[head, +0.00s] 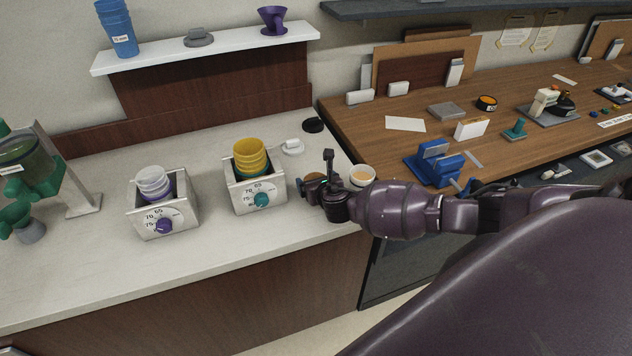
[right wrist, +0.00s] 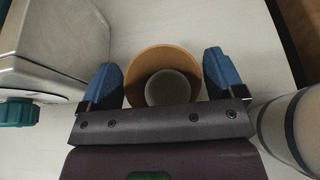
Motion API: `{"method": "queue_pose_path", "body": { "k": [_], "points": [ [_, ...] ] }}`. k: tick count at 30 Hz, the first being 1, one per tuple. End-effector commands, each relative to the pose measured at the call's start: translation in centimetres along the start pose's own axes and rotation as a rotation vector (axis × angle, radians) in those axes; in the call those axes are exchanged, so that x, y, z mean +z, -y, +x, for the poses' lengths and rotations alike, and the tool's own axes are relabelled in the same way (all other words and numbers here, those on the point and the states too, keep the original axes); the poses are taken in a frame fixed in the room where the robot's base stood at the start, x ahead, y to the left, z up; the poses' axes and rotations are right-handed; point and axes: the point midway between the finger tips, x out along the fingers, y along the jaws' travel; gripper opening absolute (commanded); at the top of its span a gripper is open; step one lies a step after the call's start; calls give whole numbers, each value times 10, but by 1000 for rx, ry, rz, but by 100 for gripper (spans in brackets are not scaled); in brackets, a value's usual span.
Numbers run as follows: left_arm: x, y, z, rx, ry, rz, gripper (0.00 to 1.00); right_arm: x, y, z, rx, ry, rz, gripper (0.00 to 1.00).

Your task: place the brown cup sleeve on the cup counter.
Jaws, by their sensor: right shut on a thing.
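The brown cup sleeve (right wrist: 148,60) is a tan ring between the two blue fingertips of my right gripper (right wrist: 163,78) in the right wrist view. A pale grey round area shows through its middle. In the head view my right gripper (head: 313,185) is over the right end of the pale cup counter (head: 215,262), and a bit of the sleeve (head: 313,176) shows behind it. The gripper is shut on the sleeve. Whether the sleeve touches the counter I cannot tell. My left gripper is out of view.
A metal box with a teal knob (head: 261,200) and stacked yellow cups (head: 250,155) stands just left of the gripper. A white cup (head: 362,174) stands close on its right. A second box with a purple knob (head: 164,226) is further left. The counter's front is clear.

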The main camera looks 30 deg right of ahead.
Motion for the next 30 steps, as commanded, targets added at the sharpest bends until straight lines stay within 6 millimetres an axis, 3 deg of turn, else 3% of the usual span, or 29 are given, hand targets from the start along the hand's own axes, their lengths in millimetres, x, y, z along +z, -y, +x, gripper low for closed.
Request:
{"method": "queue_pose_path", "body": {
  "k": [13, 14, 16, 25, 30],
  "points": [
    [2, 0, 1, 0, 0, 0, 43, -7, 0, 3, 0, 0, -1, 66],
    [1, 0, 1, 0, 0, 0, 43, -7, 0, 3, 0, 0, -1, 91],
    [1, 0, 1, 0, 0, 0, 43, -6, 0, 2, 0, 0, -1, 100],
    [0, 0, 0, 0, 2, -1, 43, -3, 0, 1, 0, 0, -1, 100],
    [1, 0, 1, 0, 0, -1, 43, -5, 1, -12, 0, -1, 0, 100]
  ]
}}
